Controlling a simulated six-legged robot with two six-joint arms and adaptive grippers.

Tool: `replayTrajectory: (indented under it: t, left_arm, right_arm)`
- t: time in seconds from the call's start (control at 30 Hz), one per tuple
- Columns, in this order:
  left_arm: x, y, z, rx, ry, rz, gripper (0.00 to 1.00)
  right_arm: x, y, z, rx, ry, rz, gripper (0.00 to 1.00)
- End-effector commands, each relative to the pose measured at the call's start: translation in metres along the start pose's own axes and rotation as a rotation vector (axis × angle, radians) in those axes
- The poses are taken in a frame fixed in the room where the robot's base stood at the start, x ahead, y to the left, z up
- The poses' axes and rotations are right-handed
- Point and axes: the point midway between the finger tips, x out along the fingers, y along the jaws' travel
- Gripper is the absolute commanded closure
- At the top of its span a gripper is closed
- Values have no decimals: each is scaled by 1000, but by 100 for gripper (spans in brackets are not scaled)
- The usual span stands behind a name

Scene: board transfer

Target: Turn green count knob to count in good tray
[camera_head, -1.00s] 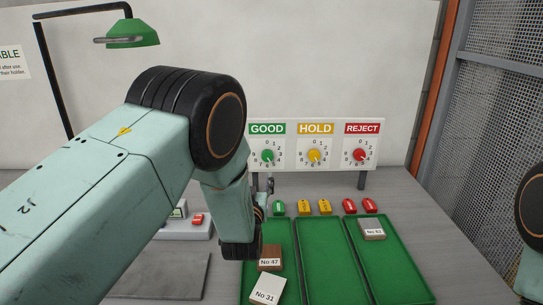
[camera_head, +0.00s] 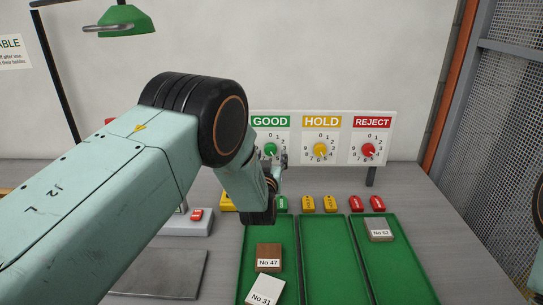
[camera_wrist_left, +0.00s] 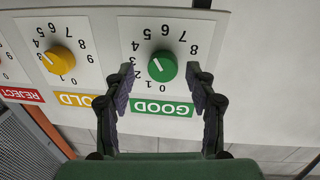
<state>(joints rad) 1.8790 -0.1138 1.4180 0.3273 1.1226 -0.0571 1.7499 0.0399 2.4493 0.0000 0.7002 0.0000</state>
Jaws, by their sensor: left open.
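The green count knob (camera_head: 270,150) is on the GOOD dial of the white panel (camera_head: 346,160). In the left wrist view, upside down, the green knob (camera_wrist_left: 162,66) sits between and beyond the fingertips of my left gripper (camera_wrist_left: 162,80). That gripper is open, and I cannot tell whether it touches the knob. The knob's white mark points up-left there, roughly towards 4. In the head view my left gripper (camera_head: 281,164) is just beside the knob, partly hidden by its wrist. The good tray (camera_head: 288,285) holds a brown block (camera_head: 268,255) and a white block (camera_head: 264,291).
The yellow HOLD knob (camera_head: 320,150) and red REJECT knob (camera_head: 369,150) are right of the green one. The middle tray (camera_head: 328,262) is empty. The right tray (camera_head: 405,275) holds a grey block (camera_head: 378,228). Several coloured tags stand behind the trays.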

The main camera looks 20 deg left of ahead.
Motion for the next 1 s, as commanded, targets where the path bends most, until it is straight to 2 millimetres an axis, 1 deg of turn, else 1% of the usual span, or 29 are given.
replayTrajectory:
  t: [0.1, 0.2, 0.5, 1.0]
  left_arm:
    - [9, 0, 0, 1, 1, -1, 44]
    - [14, 1, 0, 1, 1, 0, 44]
    - [16, 1, 0, 1, 0, 0, 44]
    - [16, 0, 0, 0, 0, -2, 86]
  right_arm:
    - [0, 0, 0, 0, -1, 0, 60]
    - [0, 0, 1, 0, -1, 0, 60]
    - [0, 0, 0, 0, 0, 0, 60]
    - [0, 0, 0, 0, -1, 0, 60]
